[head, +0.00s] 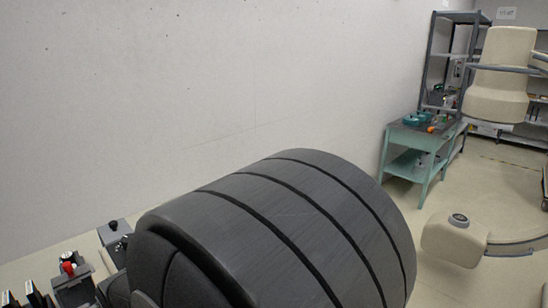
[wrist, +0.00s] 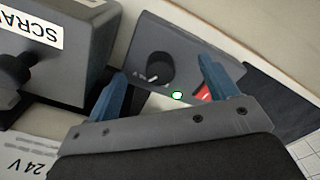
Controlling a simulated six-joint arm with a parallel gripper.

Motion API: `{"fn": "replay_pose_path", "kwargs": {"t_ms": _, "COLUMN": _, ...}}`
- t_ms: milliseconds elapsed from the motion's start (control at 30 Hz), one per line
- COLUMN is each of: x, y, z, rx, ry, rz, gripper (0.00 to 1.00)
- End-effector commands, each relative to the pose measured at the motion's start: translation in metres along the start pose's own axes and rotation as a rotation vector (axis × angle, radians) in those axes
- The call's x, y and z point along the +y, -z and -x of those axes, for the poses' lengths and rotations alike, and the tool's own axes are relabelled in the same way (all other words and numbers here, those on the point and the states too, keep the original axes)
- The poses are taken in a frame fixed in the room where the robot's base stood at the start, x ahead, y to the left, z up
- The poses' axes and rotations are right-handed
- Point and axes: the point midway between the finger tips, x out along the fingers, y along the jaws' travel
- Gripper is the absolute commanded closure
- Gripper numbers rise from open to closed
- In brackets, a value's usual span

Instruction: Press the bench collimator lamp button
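In the wrist view a grey control box (wrist: 185,50) lies in front of my gripper (wrist: 162,68). It carries a black knob (wrist: 159,68) with a white pointer mark. A small green lit spot (wrist: 177,96) shows below the knob, between my blue fingers. A red part (wrist: 203,92) shows beside the right finger, partly covered by it. I cannot tell for sure which of these is the lamp button. My fingers are apart with nothing between them. In the head view my gripper is not visible; a large dark arm part fills the middle.
A dark box labelled "SCRA" (wrist: 60,45) stands close left of my gripper, with a black knob (wrist: 12,75). A "24 V" label (wrist: 22,160) lies lower left. In the head view, small devices with a red part (head: 69,268) sit lower left; a green table (head: 420,140) stands far right.

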Motion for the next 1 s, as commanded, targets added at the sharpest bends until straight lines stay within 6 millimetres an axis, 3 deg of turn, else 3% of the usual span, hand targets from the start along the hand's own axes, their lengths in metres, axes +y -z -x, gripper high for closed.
{"fn": "replay_pose_path", "kwargs": {"t_ms": 33, "x": 0.0, "y": 0.0, "z": 0.0, "rx": 0.0, "ry": 0.0, "rz": 0.0, "gripper": 0.31}}
{"fn": "replay_pose_path", "kwargs": {"t_ms": 367, "x": 0.0, "y": 0.0, "z": 0.0, "rx": 0.0, "ry": 0.0, "rz": 0.0, "gripper": 0.96}}
{"fn": "replay_pose_path", "kwargs": {"t_ms": 667, "x": 0.0, "y": 0.0, "z": 0.0, "rx": 0.0, "ry": 0.0, "rz": 0.0, "gripper": 0.97}}
{"fn": "replay_pose_path", "kwargs": {"t_ms": 700, "x": 0.0, "y": 0.0, "z": 0.0, "rx": 0.0, "ry": 0.0, "rz": 0.0, "gripper": 0.75}}
{"fn": "replay_pose_path", "kwargs": {"t_ms": 800, "x": 0.0, "y": 0.001, "z": 0.003, "rx": 0.003, "ry": 0.005, "rz": -0.012, "gripper": 0.95}}
{"fn": "replay_pose_path", "kwargs": {"t_ms": 933, "x": -0.002, "y": 0.005, "z": 0.019, "rx": 0.023, "ry": 0.035, "rz": -0.08, "gripper": 0.95}}
{"fn": "replay_pose_path", "kwargs": {"t_ms": 1000, "x": -0.003, "y": 0.011, "z": 0.038, "rx": 0.052, "ry": 0.063, "rz": -0.15, "gripper": 1.0}}
